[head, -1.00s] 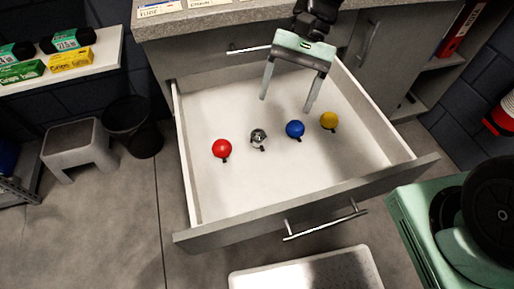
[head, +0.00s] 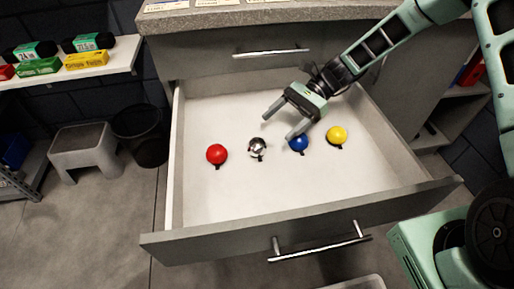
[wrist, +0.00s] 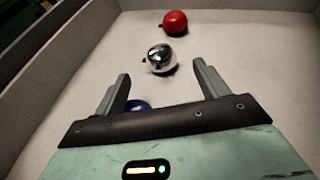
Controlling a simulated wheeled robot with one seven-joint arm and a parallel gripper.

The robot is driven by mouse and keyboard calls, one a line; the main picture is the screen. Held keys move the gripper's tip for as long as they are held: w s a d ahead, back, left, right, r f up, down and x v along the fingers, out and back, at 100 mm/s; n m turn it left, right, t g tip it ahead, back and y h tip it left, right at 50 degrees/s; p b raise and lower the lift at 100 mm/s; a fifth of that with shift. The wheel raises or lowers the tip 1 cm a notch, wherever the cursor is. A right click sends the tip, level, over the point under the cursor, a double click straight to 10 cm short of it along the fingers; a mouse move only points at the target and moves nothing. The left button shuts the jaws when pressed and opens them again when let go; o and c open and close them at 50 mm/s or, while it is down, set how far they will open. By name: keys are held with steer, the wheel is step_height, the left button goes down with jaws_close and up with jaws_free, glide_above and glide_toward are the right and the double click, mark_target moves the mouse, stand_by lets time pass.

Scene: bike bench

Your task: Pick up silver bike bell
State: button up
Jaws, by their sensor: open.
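The silver bike bell (head: 257,147) lies on the white floor of the open drawer (head: 220,200), between a red bell (head: 217,154) and a blue bell (head: 299,143). My gripper (head: 276,126) is open and empty inside the drawer, with its fingers pointing left, up and to the right of the silver bell. In the wrist view the silver bell (wrist: 161,57) is beyond the gap between my two fingertips (wrist: 160,72), apart from both.
A yellow bell (head: 337,135) sits at the right. The drawer's front panel (head: 300,218) and side walls enclose the bells. The grey worktop (head: 240,18) is above the back of the drawer. The front drawer floor is bare.

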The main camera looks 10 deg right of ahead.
mark_target(248, 152)
steer(key=b+x, duration=0.1)
steer(key=x, duration=0.9)
steer(key=shift+s+a+f+b, duration=0.1)
steer(key=shift+a+f+b, duration=0.1)
steer(key=shift+b, duration=0.1)
steer(key=c, duration=1)
